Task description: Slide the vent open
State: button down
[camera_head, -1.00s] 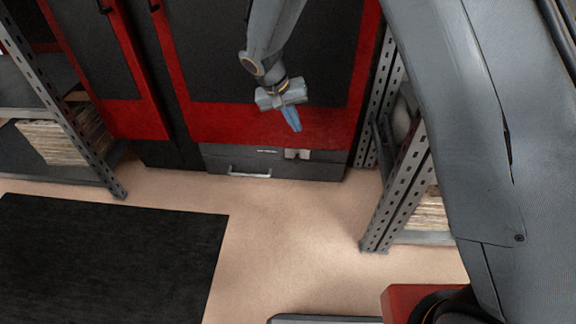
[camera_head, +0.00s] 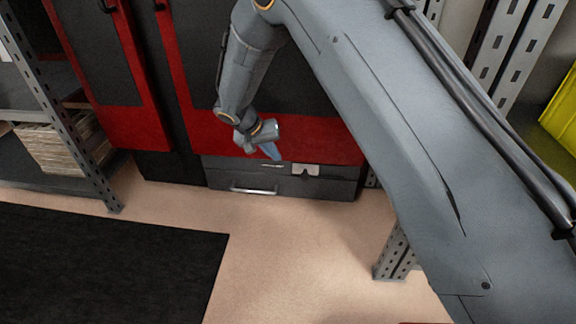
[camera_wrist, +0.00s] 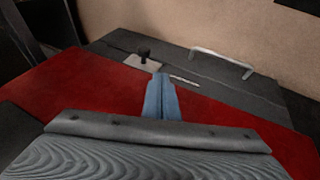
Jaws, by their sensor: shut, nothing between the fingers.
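The vent shows as a small pale plate (camera_head: 306,170) on the top strip of the dark grey base unit. In the wrist view the plate (camera_wrist: 130,62) carries an upright black knob (camera_wrist: 144,54). A narrow light slot (camera_wrist: 185,81) lies beside the plate; it also shows in the head view (camera_head: 272,166). My gripper (camera_head: 276,157) is shut and empty, with its blue fingers pointing down near the slot, to the left of the plate. In the wrist view the fingertips (camera_wrist: 159,77) appear just below the plate and slot; contact cannot be told.
A bar handle (camera_head: 254,190) sits on the grey base unit (camera_head: 330,187), below the red cabinet front (camera_head: 325,146). A metal shelf post (camera_head: 65,125) stands left. A black mat (camera_head: 110,260) lies on the floor. Open floor lies before the unit.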

jog(key=b, duration=0.4)
send_near(305, 173)
jog(key=w+a+f, duration=0.2)
jog(key=a+f, duration=0.2)
jog(key=d+f+b, duration=0.1)
jog(key=d, duration=0.1)
jog(key=d+f+b, duration=0.1)
jog(key=d, duration=0.1)
jog(key=shift+f, duration=0.1)
jog(key=shift+s, duration=0.1)
